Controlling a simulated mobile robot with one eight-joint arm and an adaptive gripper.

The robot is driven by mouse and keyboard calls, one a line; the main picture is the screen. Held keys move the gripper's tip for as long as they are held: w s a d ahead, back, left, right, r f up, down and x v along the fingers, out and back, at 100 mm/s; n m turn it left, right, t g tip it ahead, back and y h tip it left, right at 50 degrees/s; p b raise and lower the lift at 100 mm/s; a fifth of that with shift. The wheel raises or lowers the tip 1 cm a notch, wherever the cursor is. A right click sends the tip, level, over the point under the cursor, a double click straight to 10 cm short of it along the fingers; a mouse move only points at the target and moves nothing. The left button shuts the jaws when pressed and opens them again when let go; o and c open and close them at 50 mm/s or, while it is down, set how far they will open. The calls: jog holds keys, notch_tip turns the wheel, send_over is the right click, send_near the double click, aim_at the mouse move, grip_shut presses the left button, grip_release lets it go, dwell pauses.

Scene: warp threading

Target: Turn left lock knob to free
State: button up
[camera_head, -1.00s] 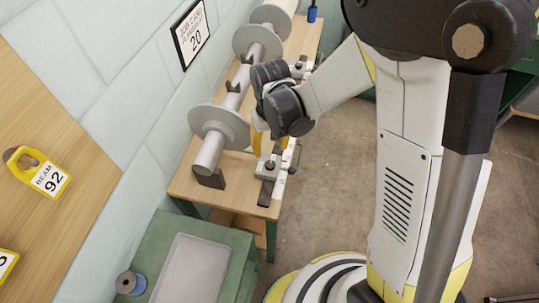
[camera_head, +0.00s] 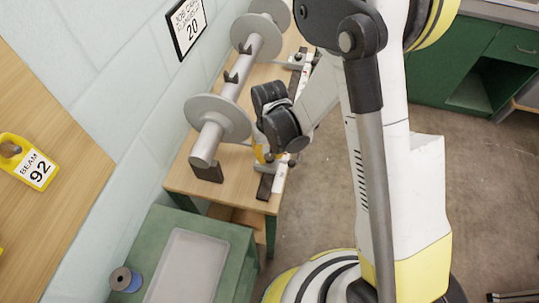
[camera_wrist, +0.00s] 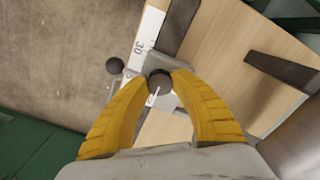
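In the wrist view the left lock knob (camera_wrist: 160,82) is a small dark round knob with a white pointer line towards the lower left. It sits on a grey metal clamp block (camera_wrist: 137,60) on the rail. My gripper (camera_wrist: 160,77) has its two yellow fingers on either side of the knob, with the tips against its edges. In the head view my gripper (camera_head: 262,154) is over the near end of the rail on the wooden bench, and the knob is hidden there.
A second dark ball knob (camera_wrist: 114,66) sticks out beside the block. A grey beam roller (camera_head: 213,120) with flanges lies along the bench (camera_head: 180,184) by the wall.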

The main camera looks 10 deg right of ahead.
grip_shut()
jog(key=n+b, duration=0.2)
jog(key=n, duration=0.1)
jog(key=shift+f+n, duration=0.1)
jog(key=shift+n, duration=0.2)
jog(key=n+b, duration=0.1)
jog(key=n, duration=0.3)
jog(key=shift+n+b, duration=0.3)
jog(key=shift+b, duration=0.1)
jog(key=n+b, duration=0.1)
jog(key=n, duration=0.4)
jog(key=shift+n+b, duration=0.65)
jog(key=shift+n, duration=1.65)
